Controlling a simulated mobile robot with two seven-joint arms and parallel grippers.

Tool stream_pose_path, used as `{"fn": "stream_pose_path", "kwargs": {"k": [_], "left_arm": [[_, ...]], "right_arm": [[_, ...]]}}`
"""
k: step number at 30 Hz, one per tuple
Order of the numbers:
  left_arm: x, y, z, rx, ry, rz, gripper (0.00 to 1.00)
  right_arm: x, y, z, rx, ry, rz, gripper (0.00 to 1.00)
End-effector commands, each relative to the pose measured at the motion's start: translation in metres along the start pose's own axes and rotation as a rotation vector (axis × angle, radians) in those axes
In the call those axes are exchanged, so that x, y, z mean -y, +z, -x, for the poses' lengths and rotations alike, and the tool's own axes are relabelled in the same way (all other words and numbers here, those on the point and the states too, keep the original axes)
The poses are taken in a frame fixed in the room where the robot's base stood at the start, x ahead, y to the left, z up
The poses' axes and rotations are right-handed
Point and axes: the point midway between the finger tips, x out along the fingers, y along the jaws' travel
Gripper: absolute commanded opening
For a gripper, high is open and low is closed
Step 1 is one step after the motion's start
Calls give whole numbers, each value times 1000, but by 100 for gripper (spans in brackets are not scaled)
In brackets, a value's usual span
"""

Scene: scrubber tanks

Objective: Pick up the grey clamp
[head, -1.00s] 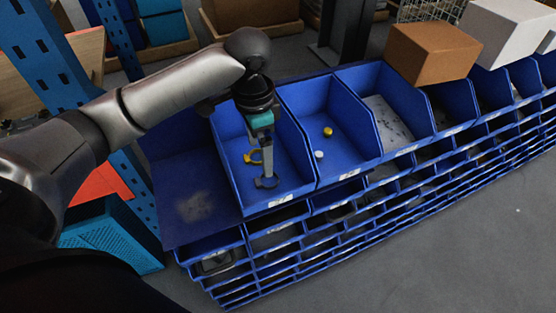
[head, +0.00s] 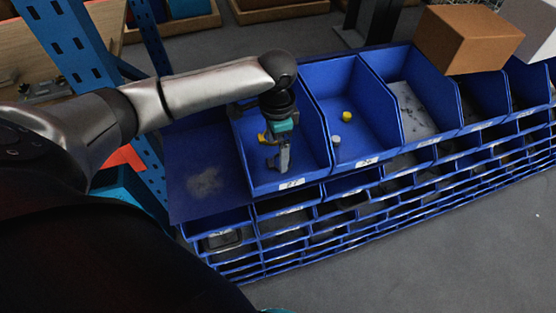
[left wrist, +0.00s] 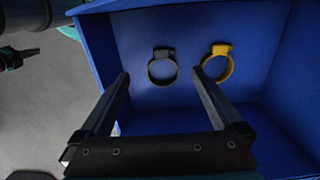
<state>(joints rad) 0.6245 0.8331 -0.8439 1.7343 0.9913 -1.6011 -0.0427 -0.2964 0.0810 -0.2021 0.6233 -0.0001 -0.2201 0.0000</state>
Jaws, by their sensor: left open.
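The grey clamp (left wrist: 162,67) is a dark ring with a small block on its rim. It lies on the floor of a blue bin in the left wrist view. A yellow clamp (left wrist: 216,65) lies to its right. My left gripper (left wrist: 160,74) is open, with its fingertips on either side of the grey clamp in that picture; I cannot tell its height above it. In the head view my left gripper (head: 280,168) points down into the bin, with the yellow clamp (head: 262,138) partly hidden beside it. The grey clamp is not clear there. My right gripper is not in view.
The bin's walls (head: 318,135) rise close around the gripper. The bin to the right holds a yellow piece (head: 347,116) and a pale piece (head: 336,141). A cardboard box (head: 466,40) sits farther right. A blue rack post (head: 85,60) stands at left.

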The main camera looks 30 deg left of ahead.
Motion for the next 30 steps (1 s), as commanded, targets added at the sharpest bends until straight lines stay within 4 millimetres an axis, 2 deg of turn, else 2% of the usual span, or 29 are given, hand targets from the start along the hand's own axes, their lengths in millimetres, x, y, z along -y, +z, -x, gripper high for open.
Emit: {"fn": "stream_pose_path", "kwargs": {"k": [4, 7, 17, 30], "left_arm": [[3, -8, -22, 1, 0, 1, 100], [3, -6, -34, 2, 0, 0, 100], [3, -6, -39, -1, -2, 0, 99], [3, -6, -39, -1, -2, 0, 49]], "right_arm": [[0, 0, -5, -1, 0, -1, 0], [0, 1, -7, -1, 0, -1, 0], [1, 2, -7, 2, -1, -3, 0], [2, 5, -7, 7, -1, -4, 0]]}}
